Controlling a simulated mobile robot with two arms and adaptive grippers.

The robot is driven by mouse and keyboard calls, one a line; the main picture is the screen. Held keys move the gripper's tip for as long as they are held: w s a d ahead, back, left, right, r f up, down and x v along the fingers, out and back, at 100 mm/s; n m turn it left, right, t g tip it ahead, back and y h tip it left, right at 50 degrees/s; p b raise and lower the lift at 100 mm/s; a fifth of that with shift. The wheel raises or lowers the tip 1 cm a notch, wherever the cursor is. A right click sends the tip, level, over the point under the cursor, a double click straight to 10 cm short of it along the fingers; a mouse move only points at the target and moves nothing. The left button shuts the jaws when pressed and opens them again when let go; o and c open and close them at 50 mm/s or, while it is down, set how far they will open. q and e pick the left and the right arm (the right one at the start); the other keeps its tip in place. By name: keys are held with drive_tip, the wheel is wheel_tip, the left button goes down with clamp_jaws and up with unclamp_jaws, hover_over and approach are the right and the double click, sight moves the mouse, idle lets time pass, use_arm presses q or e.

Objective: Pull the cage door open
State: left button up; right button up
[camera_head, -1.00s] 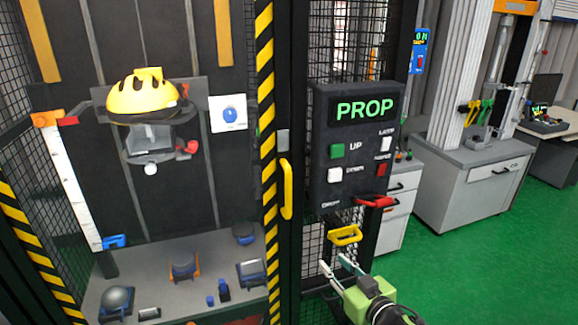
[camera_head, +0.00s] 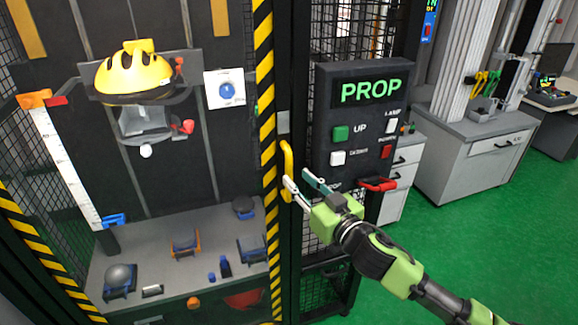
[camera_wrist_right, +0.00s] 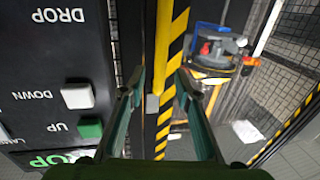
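The cage door handle (camera_head: 287,170) is a yellow upright bar on the dark frame beside the striped door edge (camera_head: 266,120). The door looks shut. My right gripper (camera_head: 301,181) is at the handle's lower part in the head view, its near fingertip overlapping it. In the right wrist view the two fingers (camera_wrist_right: 161,78) are spread, and the yellow handle (camera_wrist_right: 163,45) shows between their tips. I cannot tell whether either finger touches it. My left gripper is not in view.
The control panel (camera_head: 322,128) with PROP display and buttons stands right of the handle, close above my right gripper. A red lever (camera_head: 377,184) sticks out below it. A yellow helmet (camera_head: 133,75) hangs inside the cage. Green floor (camera_head: 470,230) is free at the right.

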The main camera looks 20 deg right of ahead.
sight(291, 172)
drive_tip(key=shift+p+x, duration=0.55)
drive_tip(key=shift+x, duration=2.25)
drive_tip(key=shift+s, duration=0.1)
clamp_jaws()
